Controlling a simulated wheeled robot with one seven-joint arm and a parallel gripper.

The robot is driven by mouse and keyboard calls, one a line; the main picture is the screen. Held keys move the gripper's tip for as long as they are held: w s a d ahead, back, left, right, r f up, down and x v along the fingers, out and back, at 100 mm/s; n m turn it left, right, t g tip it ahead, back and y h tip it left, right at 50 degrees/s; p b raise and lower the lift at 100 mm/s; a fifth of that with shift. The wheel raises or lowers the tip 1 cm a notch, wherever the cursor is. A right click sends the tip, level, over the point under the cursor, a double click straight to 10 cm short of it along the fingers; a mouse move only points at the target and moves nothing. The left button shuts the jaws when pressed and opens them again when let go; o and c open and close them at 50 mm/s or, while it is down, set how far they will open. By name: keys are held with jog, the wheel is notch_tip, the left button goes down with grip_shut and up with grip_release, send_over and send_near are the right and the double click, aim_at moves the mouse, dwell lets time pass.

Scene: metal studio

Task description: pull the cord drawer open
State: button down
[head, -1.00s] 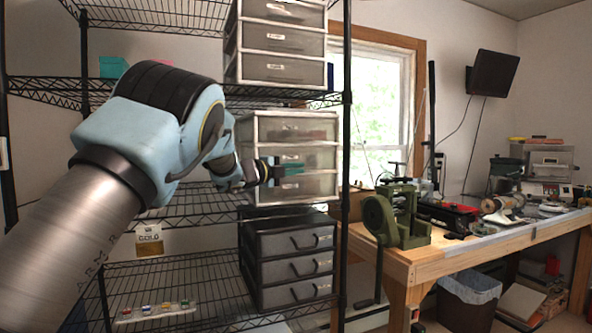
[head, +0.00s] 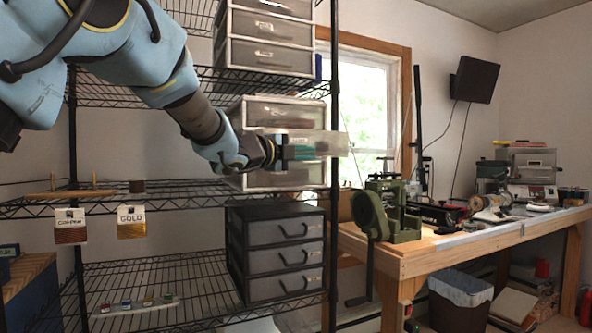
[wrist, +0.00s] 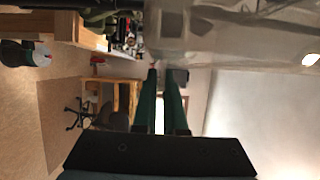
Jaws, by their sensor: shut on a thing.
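The middle white-framed drawer unit (head: 270,113) stands on the wire shelf. Its middle drawer, with a pale translucent front (head: 335,144), stands out to the right, past the black shelf post. My gripper (head: 299,152) is at this drawer's front, its teal fingers shut on the handle, which the fingers largely hide. In the wrist view, my two green fingers (wrist: 161,75) reach up close together beneath the greyish drawer surface (wrist: 235,40). The cord inside cannot be made out.
A dark drawer unit (head: 275,255) stands on a lower shelf, and another white unit (head: 268,40) above. The black shelf post (head: 333,220) is close to my gripper. A wooden workbench (head: 430,255) with a green rolling mill (head: 388,213) is to the right.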

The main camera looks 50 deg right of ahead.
jog(key=shift+s+a+f+b, duration=0.1)
jog(key=shift+s+a+b, duration=0.2)
jog(key=shift+s, duration=0.35)
jog(key=shift+s+a+r+b, duration=0.1)
jog(key=shift+s+a+b, duration=0.15)
jog(key=shift+s, duration=0.35)
jog(key=shift+s+a+f+b, duration=0.1)
jog(key=shift+s+a+b, duration=0.2)
jog(key=shift+s, duration=0.35)
jog(key=c, duration=1.3)
grip_release()
jog(key=shift+d, duration=0.1)
jog(key=shift+o, duration=0.2)
jog(key=a+b, duration=0.2)
jog(key=a, duration=0.9)
jog(key=shift+s, duration=0.15)
